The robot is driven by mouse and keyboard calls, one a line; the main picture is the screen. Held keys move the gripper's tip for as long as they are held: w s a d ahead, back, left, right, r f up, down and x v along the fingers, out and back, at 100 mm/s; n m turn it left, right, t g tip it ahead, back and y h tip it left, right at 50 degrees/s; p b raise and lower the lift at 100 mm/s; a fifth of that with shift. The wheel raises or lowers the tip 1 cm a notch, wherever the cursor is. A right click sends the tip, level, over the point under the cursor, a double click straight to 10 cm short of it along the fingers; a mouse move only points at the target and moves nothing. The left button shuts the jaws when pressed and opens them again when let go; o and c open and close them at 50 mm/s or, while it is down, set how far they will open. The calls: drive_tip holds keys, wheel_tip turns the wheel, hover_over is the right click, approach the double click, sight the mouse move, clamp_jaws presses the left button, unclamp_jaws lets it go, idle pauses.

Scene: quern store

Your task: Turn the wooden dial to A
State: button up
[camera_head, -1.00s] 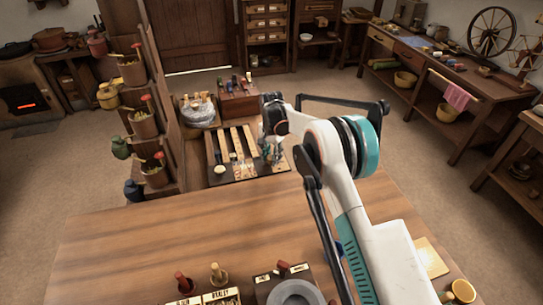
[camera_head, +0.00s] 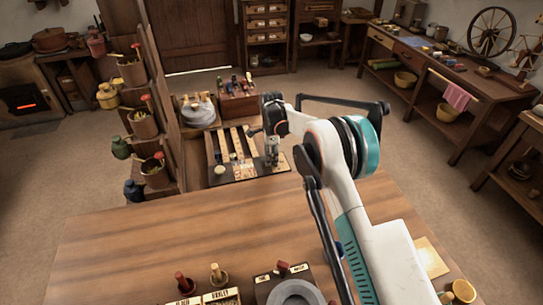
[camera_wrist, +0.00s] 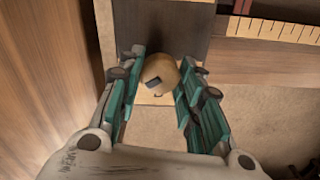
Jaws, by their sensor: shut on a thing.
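The wooden dial (camera_wrist: 162,68) is a round, pale knob with a small dark mark on its face. In the wrist view it sits between the teal fingers of my gripper (camera_wrist: 158,88), which is shut on it from both sides. A pale plate (camera_wrist: 150,98) shows under the dial, with part of a dark marking at its lower edge; I cannot read a letter. In the head view my gripper (camera_head: 272,158) points down at the right part of the dark slatted board (camera_head: 243,177), and hides the dial there.
A pale round knob (camera_head: 219,169) sits on the board's front left. A grey millstone (camera_head: 199,115) and a wooden box (camera_head: 238,103) with several bottles stand behind the board. A shelf rack (camera_head: 158,110) rises at left.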

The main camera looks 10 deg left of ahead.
sight(272, 157)
drive_tip(key=shift+m, duration=0.4)
drive_tip(key=o, duration=1.1)
drive_tip(key=shift+c, duration=0.2)
wheel_tip(272, 157, up, 12)
